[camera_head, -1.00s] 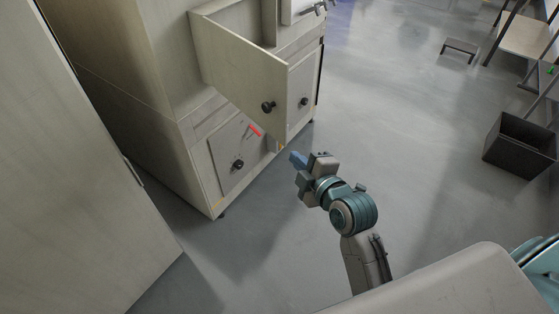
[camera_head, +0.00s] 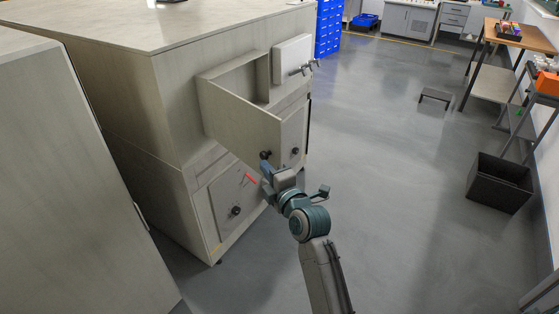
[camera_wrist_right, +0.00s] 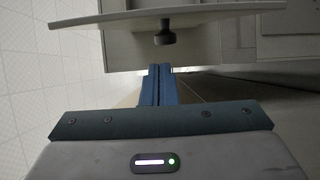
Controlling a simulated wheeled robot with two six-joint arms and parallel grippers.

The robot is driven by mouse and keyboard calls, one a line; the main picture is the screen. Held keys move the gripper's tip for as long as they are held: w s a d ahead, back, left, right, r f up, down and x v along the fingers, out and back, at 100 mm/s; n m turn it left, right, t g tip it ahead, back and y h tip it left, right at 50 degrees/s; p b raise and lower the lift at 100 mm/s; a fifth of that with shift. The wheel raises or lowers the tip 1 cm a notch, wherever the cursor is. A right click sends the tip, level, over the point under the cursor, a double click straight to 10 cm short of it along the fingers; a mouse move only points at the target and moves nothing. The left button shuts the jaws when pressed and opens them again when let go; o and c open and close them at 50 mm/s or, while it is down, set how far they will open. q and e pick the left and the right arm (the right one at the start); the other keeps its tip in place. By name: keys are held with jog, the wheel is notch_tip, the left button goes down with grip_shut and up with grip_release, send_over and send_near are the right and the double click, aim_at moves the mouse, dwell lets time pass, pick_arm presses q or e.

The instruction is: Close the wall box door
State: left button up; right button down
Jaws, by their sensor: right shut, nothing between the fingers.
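The wall box door (camera_head: 238,118) is a pale wooden panel. It stands swung open from the box recess (camera_head: 245,82) in the cabinet's side. Its dark round knob (camera_head: 265,154) is near its free edge. My right gripper (camera_head: 265,164) is shut and empty, with its blue fingertips right by the knob in the head view. In the right wrist view the door (camera_wrist_right: 170,14) spans the top. The knob (camera_wrist_right: 164,37) hangs ahead of the closed blue fingers (camera_wrist_right: 160,84), with a small gap between them. My left gripper is not in view.
The large wooden cabinet (camera_head: 170,90) has a lower panel with a knob (camera_head: 236,210) and a red handle (camera_head: 250,178). A white box with taps (camera_head: 292,58) sits beside the recess. A black bin (camera_head: 500,183) is at the right. The grey floor between is clear.

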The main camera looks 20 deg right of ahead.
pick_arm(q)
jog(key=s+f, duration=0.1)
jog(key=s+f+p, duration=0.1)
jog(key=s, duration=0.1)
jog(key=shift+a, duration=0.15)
pick_arm(e)
jog(key=d, duration=0.1)
jog(key=w+d, duration=0.1)
jog(key=d, duration=0.1)
jog(key=shift+w+d+f, duration=0.1)
jog(key=shift+w+d, duration=0.15)
jog(key=shift+d, duration=0.15)
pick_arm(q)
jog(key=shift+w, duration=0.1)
